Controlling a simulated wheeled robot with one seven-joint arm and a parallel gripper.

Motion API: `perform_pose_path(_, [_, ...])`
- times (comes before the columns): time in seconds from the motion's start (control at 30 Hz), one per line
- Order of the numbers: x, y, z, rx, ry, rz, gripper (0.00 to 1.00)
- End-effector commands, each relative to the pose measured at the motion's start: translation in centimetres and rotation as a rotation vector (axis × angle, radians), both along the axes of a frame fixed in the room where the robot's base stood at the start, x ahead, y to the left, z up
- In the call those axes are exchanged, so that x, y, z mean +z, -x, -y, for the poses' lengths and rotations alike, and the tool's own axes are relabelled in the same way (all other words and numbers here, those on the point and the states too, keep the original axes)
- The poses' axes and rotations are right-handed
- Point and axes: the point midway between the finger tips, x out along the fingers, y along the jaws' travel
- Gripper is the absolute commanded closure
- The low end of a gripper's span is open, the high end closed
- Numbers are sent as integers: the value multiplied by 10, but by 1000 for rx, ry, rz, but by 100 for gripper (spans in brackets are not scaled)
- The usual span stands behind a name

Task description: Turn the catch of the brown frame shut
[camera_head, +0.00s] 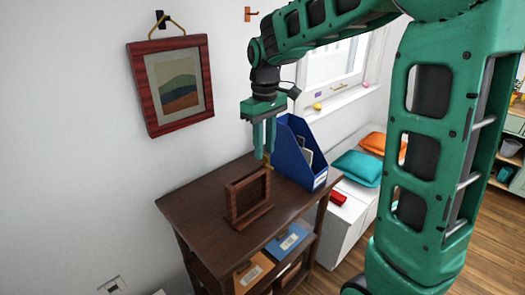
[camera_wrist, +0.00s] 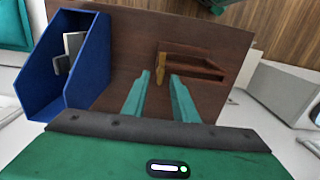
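The brown frame (camera_head: 232,205) stands upright on a dark brown shelf unit's top (camera_head: 190,203). It also shows in the wrist view (camera_wrist: 205,67), seen from above. The brass-coloured catch (camera_wrist: 160,66) is at one end of the frame's upper edge; in the head view it is a small bit (camera_head: 267,161) by the fingertips. My gripper (camera_head: 264,154) points down over that end. In the wrist view its fingertips (camera_wrist: 159,77) are apart, with the catch in line with the gap between them. I cannot tell whether either finger touches the catch.
A blue file holder (camera_head: 290,160) stands close beside the frame on the shelf top. A red-framed picture (camera_head: 172,84) hangs on the wall. A white bench (camera_head: 345,215) with cushions is to the right. The shelf top left of the frame is clear.

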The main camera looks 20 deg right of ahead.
Motion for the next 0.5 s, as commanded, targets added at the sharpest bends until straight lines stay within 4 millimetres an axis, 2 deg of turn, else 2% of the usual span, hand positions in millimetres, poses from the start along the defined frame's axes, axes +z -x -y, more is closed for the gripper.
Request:
perform_pose_path(0.2, [-13, 0, 0, 0, 0, 0, 74])
perform_pose_path(0.47, [-14, 0, 0, 0, 0, 0, 74])
perform_pose_path(0.5, [-14, 0, 0, 0, 0, 0, 81])
